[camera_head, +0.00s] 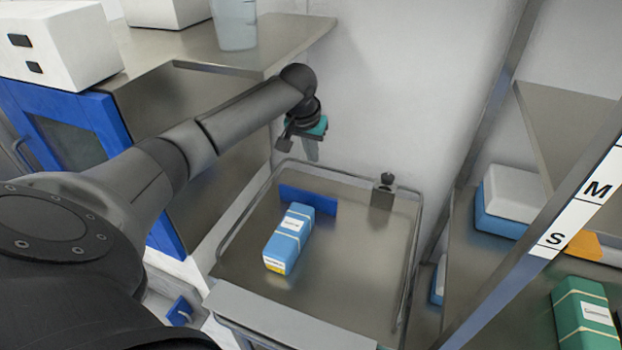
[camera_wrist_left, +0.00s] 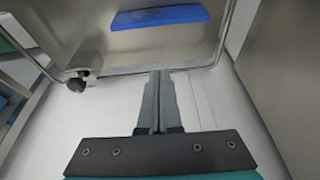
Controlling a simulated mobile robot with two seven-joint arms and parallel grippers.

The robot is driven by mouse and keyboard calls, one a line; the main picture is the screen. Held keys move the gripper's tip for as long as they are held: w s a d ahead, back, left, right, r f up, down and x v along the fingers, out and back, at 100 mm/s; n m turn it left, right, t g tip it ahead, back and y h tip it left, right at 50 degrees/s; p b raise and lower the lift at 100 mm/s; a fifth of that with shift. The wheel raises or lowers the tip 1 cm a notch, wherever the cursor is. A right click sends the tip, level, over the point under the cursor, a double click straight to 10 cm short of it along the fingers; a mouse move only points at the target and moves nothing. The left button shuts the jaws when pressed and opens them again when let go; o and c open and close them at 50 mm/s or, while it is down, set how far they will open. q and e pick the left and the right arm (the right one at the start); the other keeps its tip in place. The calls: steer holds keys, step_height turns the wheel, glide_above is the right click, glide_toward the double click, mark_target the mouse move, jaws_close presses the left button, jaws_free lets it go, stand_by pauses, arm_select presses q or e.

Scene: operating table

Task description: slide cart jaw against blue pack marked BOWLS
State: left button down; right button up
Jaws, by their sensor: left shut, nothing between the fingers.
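The blue pack (camera_head: 289,238), with white bands and a label too small to read, lies on the steel cart top (camera_head: 345,270). A low blue upright plate (camera_head: 322,207) stands at the pack's far end; I cannot tell if they touch. A grey block with a black knob (camera_head: 384,195) sits at the cart's back right, apart from the pack. I cannot tell which is the jaw. In the left wrist view the plate (camera_wrist_left: 158,18) and block (camera_wrist_left: 88,72) show. My left gripper (camera_head: 313,156) is shut and empty, pointing down near the cart's back edge. My right gripper is out of view.
A raised rail (camera_head: 413,240) edges the cart. A steel counter (camera_head: 290,45) with white boxes stands at the left. Shelving at the right holds a green pack (camera_head: 585,315) and a white-and-blue box (camera_head: 510,200).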

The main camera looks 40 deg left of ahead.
mark_target(307, 200)
arm_select(q)
steer(key=b+x, duration=0.2)
steer(key=x, duration=0.8)
steer(key=shift+f+b, duration=0.1)
steer(key=shift+b, duration=0.3)
steer(key=shift+s+d+p, duration=0.15)
steer(key=shift+s+p, duration=0.3)
steer(key=shift+s, duration=0.2)
steer(key=shift+s+d+p, duration=0.15)
steer(key=shift+s+d, duration=0.1)
steer(key=shift+s, duration=0.35)
steer(key=shift+s+d+p, duration=0.15)
steer(key=shift+s+d, duration=0.05)
steer(key=shift+s, duration=0.45)
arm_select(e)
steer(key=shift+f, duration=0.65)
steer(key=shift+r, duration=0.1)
